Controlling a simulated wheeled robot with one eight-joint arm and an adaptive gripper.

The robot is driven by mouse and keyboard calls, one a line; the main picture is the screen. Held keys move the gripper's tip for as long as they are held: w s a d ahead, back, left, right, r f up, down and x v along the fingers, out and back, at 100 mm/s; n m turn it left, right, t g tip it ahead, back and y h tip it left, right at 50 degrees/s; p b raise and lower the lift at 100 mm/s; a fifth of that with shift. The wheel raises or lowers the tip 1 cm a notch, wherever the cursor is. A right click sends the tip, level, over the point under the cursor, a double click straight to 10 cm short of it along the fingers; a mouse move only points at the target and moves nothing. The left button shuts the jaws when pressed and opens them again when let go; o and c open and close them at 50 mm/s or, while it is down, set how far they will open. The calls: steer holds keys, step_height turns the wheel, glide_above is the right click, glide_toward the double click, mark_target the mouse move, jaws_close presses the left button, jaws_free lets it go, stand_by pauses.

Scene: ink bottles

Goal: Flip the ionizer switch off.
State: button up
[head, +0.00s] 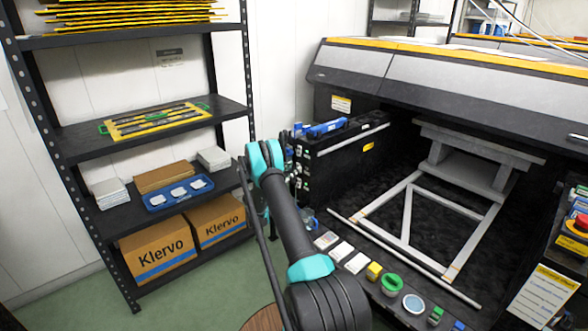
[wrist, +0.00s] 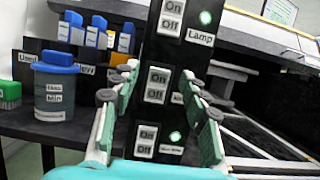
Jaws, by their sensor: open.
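A black upright switch panel (wrist: 165,62) fills the middle of the wrist view. It carries three On/Off switches one above another. The top switch (wrist: 171,18) is labelled Lamp and has a lit green light. The middle switch (wrist: 157,85) sits between my fingertips in the picture; its label is partly hidden by my right finger. The bottom switch (wrist: 146,140) has a lit green light and a label too small to read. No label clearly reads ionizer. My gripper (wrist: 161,92) is open and empty, facing the panel. In the head view my arm mostly hides the gripper.
A blue-lidded container (wrist: 54,88) and blue-capped bottles (wrist: 97,32) stand left of the panel. In the head view, a shelf rack (head: 75,140) stands left, and a large printer (head: 430,75) with a frame under it stands right.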

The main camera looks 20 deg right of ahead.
steer(key=v, duration=1)
steer(key=shift+a+f, duration=0.15)
steer(key=shift+a, duration=0.15)
steer(key=shift+s, duration=0.15)
steer(key=s+d+r+m+g+y, duration=0.1)
steer(key=s+d+r+m+y, duration=0.1)
steer(key=r+m+y, duration=0.15)
steer(key=s+d+r+m+g+y, duration=0.1)
steer(key=s+d+r+m+y, duration=0.1)
steer(key=r, duration=0.3)
steer(key=s+a+r+m+g+y, duration=0.1)
steer(key=s+r+m+y, duration=0.15)
steer(key=s, duration=0.35)
steer(key=s+a+r+m+y, duration=0.1)
steer(key=s+r+m+y, duration=0.15)
steer(key=s, duration=0.35)
steer(key=s+a+f+m+y, duration=0.1)
steer(key=s+a+m+y, duration=0.2)
steer(key=s, duration=0.7)
steer(key=s+a+f+m+y, duration=0.1)
steer(key=s+a+m+y, duration=0.2)
steer(key=s+a, duration=0.4)
steer(key=s+a+f+m+y, duration=0.1)
steer(key=s+a+m+y, duration=0.3)
steer(key=s, duration=1)
steer(key=shift+s+a+f+m, duration=0.25)
steer(key=shift+s+a+m, duration=0.05)
steer(key=shift+a+m, duration=0.5)
